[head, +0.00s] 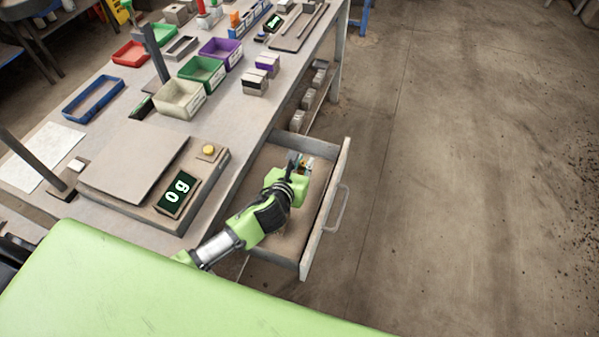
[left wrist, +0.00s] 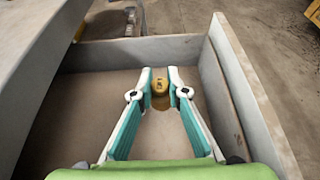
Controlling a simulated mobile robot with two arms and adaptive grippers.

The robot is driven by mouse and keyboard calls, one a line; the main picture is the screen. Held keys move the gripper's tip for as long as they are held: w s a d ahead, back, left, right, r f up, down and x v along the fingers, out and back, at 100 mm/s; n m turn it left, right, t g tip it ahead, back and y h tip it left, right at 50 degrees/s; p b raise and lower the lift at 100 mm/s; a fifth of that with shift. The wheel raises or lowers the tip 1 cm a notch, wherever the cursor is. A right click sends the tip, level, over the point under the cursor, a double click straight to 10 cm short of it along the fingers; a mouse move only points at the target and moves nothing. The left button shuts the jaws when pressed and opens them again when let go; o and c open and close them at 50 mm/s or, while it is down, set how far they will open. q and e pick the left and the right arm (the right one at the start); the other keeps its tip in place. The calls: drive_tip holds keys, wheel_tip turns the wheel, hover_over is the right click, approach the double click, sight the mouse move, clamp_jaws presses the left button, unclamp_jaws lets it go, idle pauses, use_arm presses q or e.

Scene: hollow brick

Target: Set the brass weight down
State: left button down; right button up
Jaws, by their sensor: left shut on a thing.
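The brass weight (left wrist: 160,86) is a small golden piece between the fingertips of my left gripper (left wrist: 160,76) in the left wrist view. My left gripper is shut on it. In the head view my left gripper (head: 300,164) reaches down into the open drawer (head: 327,205), towards its far end. The weight is over the bare drawer floor; I cannot tell whether its base touches the floor. In the head view the gripper mostly hides the weight. My right gripper is not in view.
The drawer's walls stand close around the gripper; its floor is otherwise bare. A scale (head: 133,160) reading 0 g stands on the bench at left. Purple (head: 220,52), green (head: 202,72) and beige (head: 180,98) bins stand behind. Open floor lies right of the drawer.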

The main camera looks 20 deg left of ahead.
use_arm(q)
drive_tip(key=shift+f+b, duration=0.35)
drive_tip(key=shift+f, duration=1.4)
drive_tip(key=shift+f, duration=0.1)
drive_tip(key=c, duration=2)
unclamp_jaws()
drive_tip(key=v, duration=1.2)
drive_tip(key=shift+p, duration=0.3)
